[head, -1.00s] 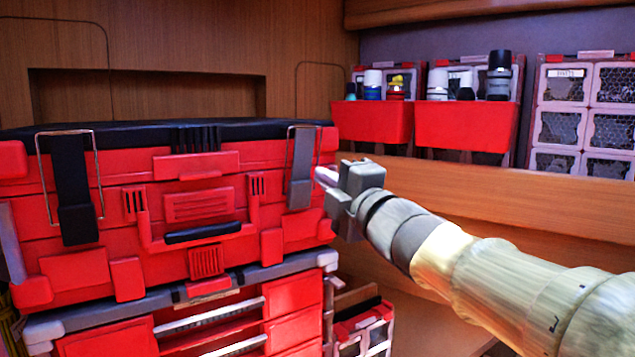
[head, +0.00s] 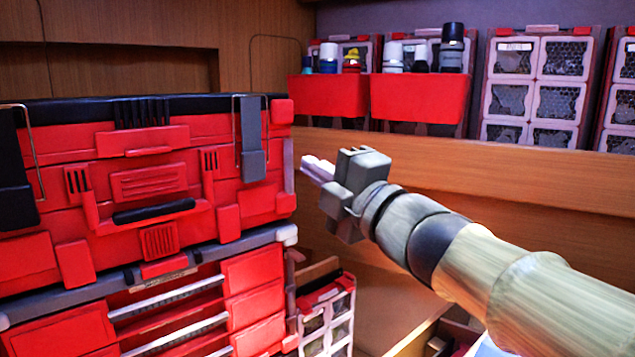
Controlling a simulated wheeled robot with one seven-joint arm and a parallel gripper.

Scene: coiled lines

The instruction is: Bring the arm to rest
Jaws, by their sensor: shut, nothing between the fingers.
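My gripper (head: 313,168) is at the middle of the head view, with my arm reaching in from the lower right. Its pale fingers are together, pointing left, and hold nothing. The fingertips are just right of the right edge of a red toolbox (head: 140,184) in the picture. I cannot tell the gap in depth, but no contact shows. No coiled line can be seen in this view.
The red toolbox stands on a red drawer unit (head: 268,285). Red bins (head: 420,98) with bottles sit on a wooden shelf (head: 480,175) behind my arm. A small organizer case (head: 326,315) stands below. Open room shows under my wrist.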

